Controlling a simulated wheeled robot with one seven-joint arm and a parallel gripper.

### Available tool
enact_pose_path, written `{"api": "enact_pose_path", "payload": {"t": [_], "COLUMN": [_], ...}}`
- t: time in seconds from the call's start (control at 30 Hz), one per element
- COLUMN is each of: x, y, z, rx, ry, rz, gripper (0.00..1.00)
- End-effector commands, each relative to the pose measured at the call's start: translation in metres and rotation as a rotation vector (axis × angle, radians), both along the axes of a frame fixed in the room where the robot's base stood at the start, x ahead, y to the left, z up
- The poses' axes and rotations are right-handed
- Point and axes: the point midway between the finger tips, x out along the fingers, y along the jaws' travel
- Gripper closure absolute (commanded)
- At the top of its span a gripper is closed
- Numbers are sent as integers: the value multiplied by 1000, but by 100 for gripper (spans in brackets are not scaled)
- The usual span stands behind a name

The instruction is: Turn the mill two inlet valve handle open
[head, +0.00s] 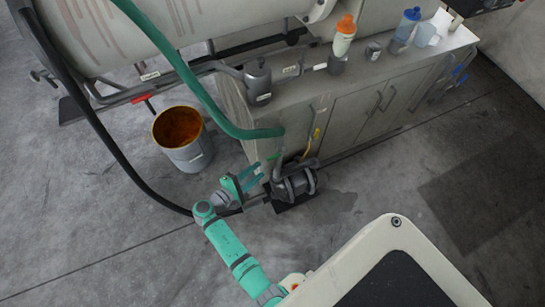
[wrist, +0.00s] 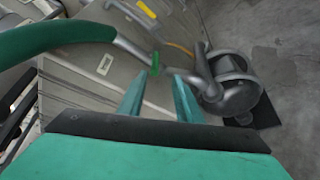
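A small green valve handle (head: 273,157) sits on the pipe above the pump, at the front of the grey cabinet. In the wrist view the green handle (wrist: 155,62) stands just beyond my fingertips, roughly between them. My gripper (head: 257,175) is open and empty beside the pump; its two teal fingers also show apart in the wrist view (wrist: 156,88). A red handle (head: 141,99) lies on the pipework under the big drum at left. The labels are too small to read, so I cannot tell which handle is the mill two inlet.
The pump (head: 296,182) stands on a dark base close to my gripper. A thick green hose (head: 200,92) runs down to the pipe. A bucket of orange-brown paint (head: 181,137) stands at left. Bottles (head: 344,36) stand on the cabinet (head: 345,105). A black hose (head: 95,115) crosses at left.

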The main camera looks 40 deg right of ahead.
Motion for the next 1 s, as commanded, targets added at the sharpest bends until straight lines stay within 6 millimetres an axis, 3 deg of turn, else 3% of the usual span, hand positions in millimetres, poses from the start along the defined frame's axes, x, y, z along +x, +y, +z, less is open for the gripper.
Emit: {"api": "enact_pose_path", "payload": {"t": [0.13,0.27,0.73,1.0], "x": [6,7,14,18], "y": [6,-1,-75,-96], "z": [8,8,-9,-13], "rx": [-31,-36,-32,-34], "ry": [18,21,19,19], "rz": [-31,-38,-39,-35], "gripper": [68,68,68,68]}}
